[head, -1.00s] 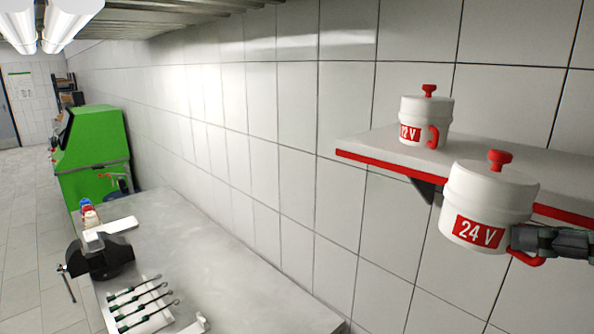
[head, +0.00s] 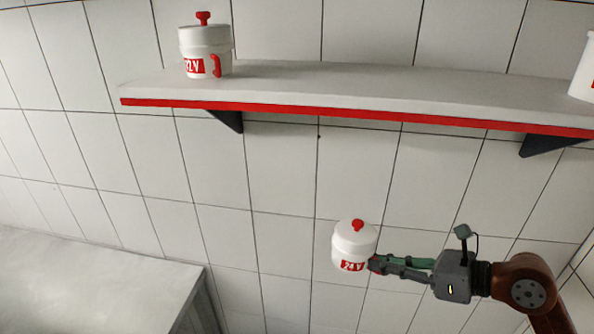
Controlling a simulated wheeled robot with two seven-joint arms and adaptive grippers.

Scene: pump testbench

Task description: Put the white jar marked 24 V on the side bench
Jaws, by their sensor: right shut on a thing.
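The white jar (head: 353,246) with a red knob and a red label is held in the air below the wall shelf, roughly upright. My right gripper (head: 378,264) comes in from the right and is shut on the jar's right side, where the red handle is. The fingers mostly hide the handle. A grey bench top (head: 95,275) shows at the lower left, apart from the jar; I cannot tell whether it is the side bench. My left gripper is not in view.
A white shelf (head: 330,88) with a red front edge and dark brackets runs along the tiled wall above the jar. Another white jar (head: 206,52) stands at its left end. A cut-off white container (head: 584,72) is at its right end. The visible bench part is bare.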

